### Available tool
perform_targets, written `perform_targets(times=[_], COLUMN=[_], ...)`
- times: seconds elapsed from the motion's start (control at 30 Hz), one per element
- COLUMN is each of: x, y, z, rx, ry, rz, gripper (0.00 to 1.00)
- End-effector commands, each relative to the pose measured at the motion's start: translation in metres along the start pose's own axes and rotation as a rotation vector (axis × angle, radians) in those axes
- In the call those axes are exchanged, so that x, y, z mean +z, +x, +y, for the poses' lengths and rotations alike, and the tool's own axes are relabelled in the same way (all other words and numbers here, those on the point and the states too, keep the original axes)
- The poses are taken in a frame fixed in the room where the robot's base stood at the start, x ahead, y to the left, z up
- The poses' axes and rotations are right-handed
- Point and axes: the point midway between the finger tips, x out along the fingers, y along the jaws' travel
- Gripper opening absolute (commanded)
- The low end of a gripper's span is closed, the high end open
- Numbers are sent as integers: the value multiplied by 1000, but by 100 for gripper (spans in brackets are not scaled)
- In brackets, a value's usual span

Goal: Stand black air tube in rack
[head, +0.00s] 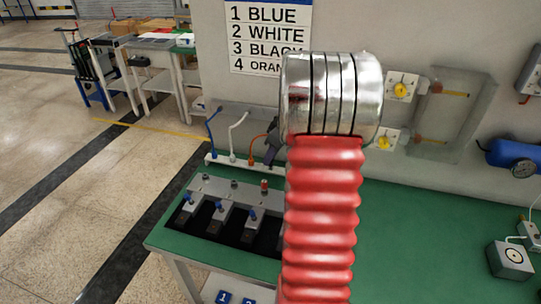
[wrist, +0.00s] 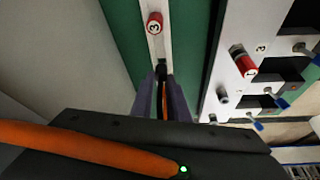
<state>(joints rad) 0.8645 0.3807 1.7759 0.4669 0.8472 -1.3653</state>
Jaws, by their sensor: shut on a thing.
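My gripper (wrist: 163,88) is shut on an orange tube (wrist: 80,146), with a thin orange strip showing between its fingers in the wrist view. A dark fitting sits just beyond the fingertips, over the white rack (wrist: 155,46). In the head view my gripper (head: 272,152) is at the right of the visible rack (head: 222,161), partly behind my arm. A blue tube (head: 212,128), a white tube (head: 235,132) and the orange tube (head: 257,140) stand along the rack. I cannot make out a black tube in either view.
A red cap marked 3 (wrist: 154,23) is on the rack beyond my gripper. A grey valve block (head: 235,192) stands in front of the rack. The wall sign (head: 268,30) lists blue, white, black and orange.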

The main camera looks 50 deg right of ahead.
Motion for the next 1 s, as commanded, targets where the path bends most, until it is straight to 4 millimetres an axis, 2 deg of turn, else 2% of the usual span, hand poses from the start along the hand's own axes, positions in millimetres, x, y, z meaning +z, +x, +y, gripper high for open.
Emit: perform_targets(times=[0.87,0.9,1.0], x=[6,6,6], y=[14,14,14], z=[0,0,0], rx=[0,0,0], ry=[0,0,0], rz=[0,0,0], gripper=[0,16,23])
